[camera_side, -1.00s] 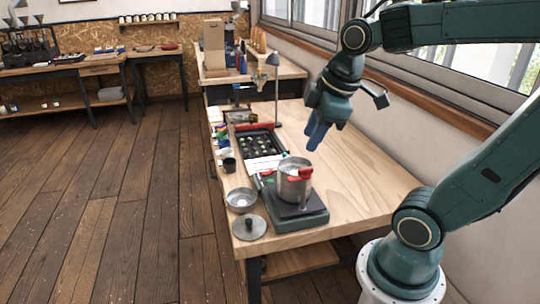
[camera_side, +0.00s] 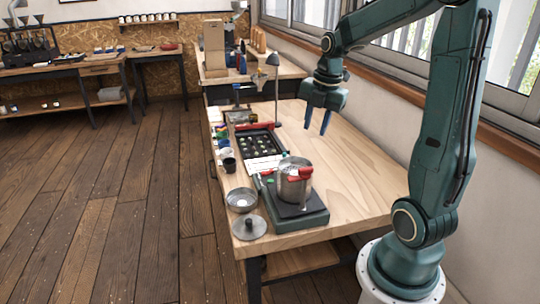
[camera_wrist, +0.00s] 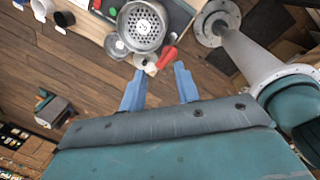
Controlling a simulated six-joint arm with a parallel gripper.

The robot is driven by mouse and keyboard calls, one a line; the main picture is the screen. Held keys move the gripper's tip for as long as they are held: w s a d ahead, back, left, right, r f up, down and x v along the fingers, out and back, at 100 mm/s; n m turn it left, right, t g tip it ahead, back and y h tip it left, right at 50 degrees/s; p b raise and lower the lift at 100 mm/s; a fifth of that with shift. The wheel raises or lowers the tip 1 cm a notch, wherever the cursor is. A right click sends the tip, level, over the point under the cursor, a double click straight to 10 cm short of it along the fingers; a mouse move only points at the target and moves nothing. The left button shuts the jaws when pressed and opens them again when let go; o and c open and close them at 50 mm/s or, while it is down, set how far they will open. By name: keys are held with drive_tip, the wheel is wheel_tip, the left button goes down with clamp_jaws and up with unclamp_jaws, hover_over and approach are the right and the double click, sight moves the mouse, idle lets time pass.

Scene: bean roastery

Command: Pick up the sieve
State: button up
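In the wrist view the pot (camera_wrist: 142,26) shows a perforated round inside, so I cannot be sure which is the sieve. My gripper (camera_side: 317,125) is open and empty, fingers down, high above the table behind the pot; its blue fingers (camera_wrist: 160,70) are apart.
A lid with a knob (camera_side: 249,227) lies by the front left table edge. A black tray (camera_side: 258,143), small cups (camera_side: 229,164) and a desk lamp (camera_side: 276,85) stand farther back. The right side of the table (camera_side: 350,180) is clear.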

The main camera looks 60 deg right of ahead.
sight(295, 169)
drive_tip(key=shift+s+d+f+n, duration=0.1)
drive_tip(key=shift+d+f+n, duration=0.3)
drive_tip(key=shift+d, duration=0.25)
drive_tip(key=shift+s+d+f+n, duration=0.1)
drive_tip(key=shift+d+f+n, duration=0.25)
drive_tip(key=shift+d, duration=0.3)
drive_tip(key=shift+d+f+n, duration=0.3)
drive_tip(key=shift+d+n, duration=0.15)
drive_tip(key=shift+d, duration=0.2)
wheel_tip(295, 169, down, 9)
drive_tip(key=w, duration=0.1)
drive_tip(key=shift+a+r, duration=0.15)
drive_tip(key=shift+r, duration=0.05)
drive_tip(key=shift+f, duration=0.1)
drive_tip(key=shift+w+a+f, duration=0.1)
drive_tip(key=shift+w+f, duration=0.05)
drive_tip(key=shift+f, duration=1.1)
drive_tip(key=shift+w+a+f, duration=0.1)
drive_tip(key=shift+f, duration=1.1)
